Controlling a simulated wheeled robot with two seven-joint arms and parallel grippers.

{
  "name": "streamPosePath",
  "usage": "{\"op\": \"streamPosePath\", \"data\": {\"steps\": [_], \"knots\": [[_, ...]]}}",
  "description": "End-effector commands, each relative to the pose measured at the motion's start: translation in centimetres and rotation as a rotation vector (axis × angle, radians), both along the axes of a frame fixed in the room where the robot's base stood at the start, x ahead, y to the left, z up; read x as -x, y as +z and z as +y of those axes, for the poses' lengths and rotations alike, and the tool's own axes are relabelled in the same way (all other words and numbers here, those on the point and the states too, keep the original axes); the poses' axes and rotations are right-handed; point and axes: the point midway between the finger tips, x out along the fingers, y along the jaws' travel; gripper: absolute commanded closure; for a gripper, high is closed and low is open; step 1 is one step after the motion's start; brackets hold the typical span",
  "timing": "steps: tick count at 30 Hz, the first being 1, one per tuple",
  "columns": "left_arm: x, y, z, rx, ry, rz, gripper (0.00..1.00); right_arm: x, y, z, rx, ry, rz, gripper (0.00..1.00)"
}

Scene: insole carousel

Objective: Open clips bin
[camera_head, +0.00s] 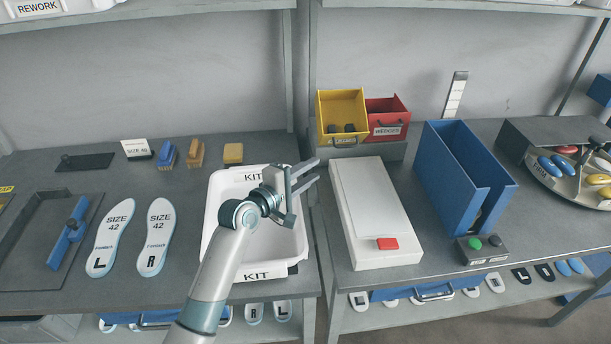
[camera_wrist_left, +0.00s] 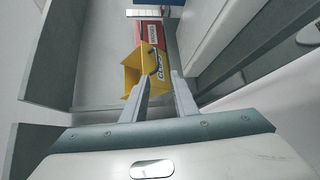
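The yellow clips bin (camera_head: 325,106) stands on a grey block at the back of the table, with its open top facing up and a few dark pieces inside. A label is on its front. It also shows in the left wrist view (camera_wrist_left: 131,77), ahead between the finger lines. My left gripper (camera_head: 317,171) is above the right edge of the white kit tray, in front of the bin and apart from it. Its two fingers, also in the left wrist view (camera_wrist_left: 161,82), are spread with nothing between them. My right gripper is not in view.
A red wedges bin (camera_head: 387,117) sits right beside the yellow bin. A white box with a red button (camera_head: 372,210) and a blue holder (camera_head: 455,165) stand to the right. The kit tray (camera_head: 215,215) lies under my left arm. A shelf post rises behind.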

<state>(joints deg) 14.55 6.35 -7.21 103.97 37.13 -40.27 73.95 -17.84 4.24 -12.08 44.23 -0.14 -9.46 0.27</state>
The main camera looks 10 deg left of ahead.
Motion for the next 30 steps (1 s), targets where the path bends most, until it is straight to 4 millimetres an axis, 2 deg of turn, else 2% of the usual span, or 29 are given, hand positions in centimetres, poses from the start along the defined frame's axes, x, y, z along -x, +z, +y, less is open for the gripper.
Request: {"op": "streamPosePath", "data": {"steps": [6, 20, 23, 26, 30], "knots": [[1.3, 0.2, 0.7, -0.001, 0.000, 0.000, 0.74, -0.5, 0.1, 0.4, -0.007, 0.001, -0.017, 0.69], [1.4, 0.2, 0.7, -0.001, 0.000, 0.000, 0.74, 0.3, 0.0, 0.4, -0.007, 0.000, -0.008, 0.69], [1.4, 0.3, 0.7, -0.001, 0.000, 0.000, 0.74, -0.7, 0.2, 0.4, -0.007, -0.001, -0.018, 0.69], [1.4, 0.9, 0.7, -0.001, 0.000, 0.000, 0.74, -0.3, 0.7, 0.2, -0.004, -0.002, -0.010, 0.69], [1.4, 2.7, 0.7, -0.001, 0.000, 0.000, 0.74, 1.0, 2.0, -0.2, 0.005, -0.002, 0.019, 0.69]]}}
